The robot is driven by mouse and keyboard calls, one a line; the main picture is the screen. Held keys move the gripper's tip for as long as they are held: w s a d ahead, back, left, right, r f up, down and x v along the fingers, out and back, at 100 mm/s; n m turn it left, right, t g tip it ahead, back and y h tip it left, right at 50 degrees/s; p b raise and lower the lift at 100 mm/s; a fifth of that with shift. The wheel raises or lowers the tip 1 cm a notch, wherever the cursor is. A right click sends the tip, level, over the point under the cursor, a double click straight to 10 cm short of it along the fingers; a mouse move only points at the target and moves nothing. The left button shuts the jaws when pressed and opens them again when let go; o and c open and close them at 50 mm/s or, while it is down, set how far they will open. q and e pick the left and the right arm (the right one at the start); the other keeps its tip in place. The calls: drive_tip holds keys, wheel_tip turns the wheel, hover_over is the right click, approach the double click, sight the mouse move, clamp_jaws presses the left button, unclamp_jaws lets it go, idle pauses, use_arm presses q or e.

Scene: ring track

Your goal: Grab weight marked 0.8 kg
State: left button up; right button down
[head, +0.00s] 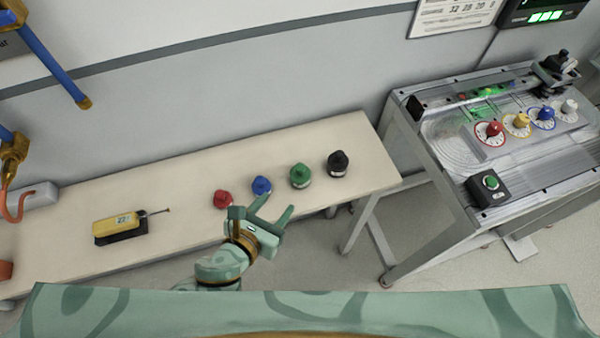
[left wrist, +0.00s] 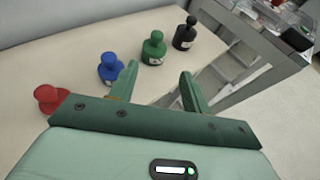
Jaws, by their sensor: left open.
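Several weights with knobs stand in a slanting row on the beige bench: red (head: 223,199), blue (head: 262,186), green (head: 300,176) and black (head: 338,163). They also show in the left wrist view as red (left wrist: 48,98), blue (left wrist: 111,69), green (left wrist: 153,48) and black (left wrist: 185,34). Pale labels show on some, but I cannot read them, so I cannot tell which is 0.8 kg. My left gripper (head: 276,208) is open and empty at the bench's front edge, near the blue and green weights. In the left wrist view its fingers (left wrist: 157,85) point towards the green and black weights. My right gripper is not in view.
The bench (head: 180,205) also holds a yellow and black device (head: 117,227) at the left. A metal machine table (head: 450,150) with coloured dials and a green button box (head: 489,186) stands at the right, across a gap. The wall is close behind the bench.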

sight(298, 170)
use_arm(q)
drive_tip(key=b+x, duration=0.2)
drive_tip(key=x, duration=0.7)
drive_tip(key=shift+w+f, duration=0.1)
drive_tip(key=shift+f, duration=0.05)
drive_tip(key=x, duration=0.2)
drive_tip(key=b+x, duration=0.1)
drive_tip(key=x, duration=0.1)
drive_tip(key=r+x, duration=0.1)
drive_tip(key=x, duration=0.1)
drive_tip(key=shift+w+a, duration=0.25)
drive_tip(key=shift+w, duration=0.05)
drive_tip(key=shift+c, duration=0.7)
clamp_jaws()
drive_tip(key=shift+r, duration=0.1)
